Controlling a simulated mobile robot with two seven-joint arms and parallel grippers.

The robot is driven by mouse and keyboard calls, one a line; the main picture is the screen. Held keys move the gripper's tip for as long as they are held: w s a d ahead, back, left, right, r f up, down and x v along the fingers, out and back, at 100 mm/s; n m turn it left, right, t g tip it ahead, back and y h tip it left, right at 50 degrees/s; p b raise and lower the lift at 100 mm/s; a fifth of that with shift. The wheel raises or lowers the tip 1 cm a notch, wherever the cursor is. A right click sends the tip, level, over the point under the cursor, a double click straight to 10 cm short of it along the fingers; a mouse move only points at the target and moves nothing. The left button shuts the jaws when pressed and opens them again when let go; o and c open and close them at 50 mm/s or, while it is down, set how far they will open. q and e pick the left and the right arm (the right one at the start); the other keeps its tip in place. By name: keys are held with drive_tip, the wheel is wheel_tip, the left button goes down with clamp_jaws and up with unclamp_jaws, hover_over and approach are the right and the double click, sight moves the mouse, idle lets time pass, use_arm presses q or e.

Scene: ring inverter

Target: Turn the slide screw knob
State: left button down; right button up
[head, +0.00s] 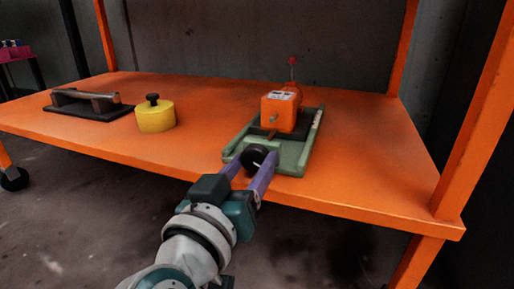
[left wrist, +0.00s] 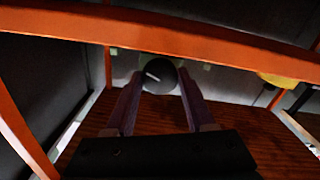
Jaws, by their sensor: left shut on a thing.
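The slide screw knob (head: 256,156) is a black round knob at the front end of a green slide base (head: 291,158). An orange block (head: 280,111) stands on a dark plate on the slide. My left gripper (head: 260,160) has its purple fingers on either side of the knob and is shut on it. In the left wrist view the knob (left wrist: 159,75) shows a white mark pointing to the upper left, between the fingertips (left wrist: 158,84). My right gripper is in neither view.
The orange table (head: 200,150) carries a yellow cylinder (head: 155,116) with a black top and a dark plate with a handle (head: 86,100) at left. Orange posts (head: 480,120) rise at the table's corners. The table between the cylinder and the slide is clear.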

use_arm(q)
drive_tip(key=shift+n, duration=0.6)
drive_tip(key=shift+c, duration=1.2)
unclamp_jaws()
drive_tip(key=shift+s, duration=0.1)
drive_tip(key=shift+s+a+p, duration=0.1)
drive_tip(key=shift+s+p, duration=0.1)
drive_tip(key=shift+p, duration=0.1)
drive_tip(key=p+v, duration=0.5)
drive_tip(key=v, duration=0.4)
drive_tip(key=shift+s, duration=0.2)
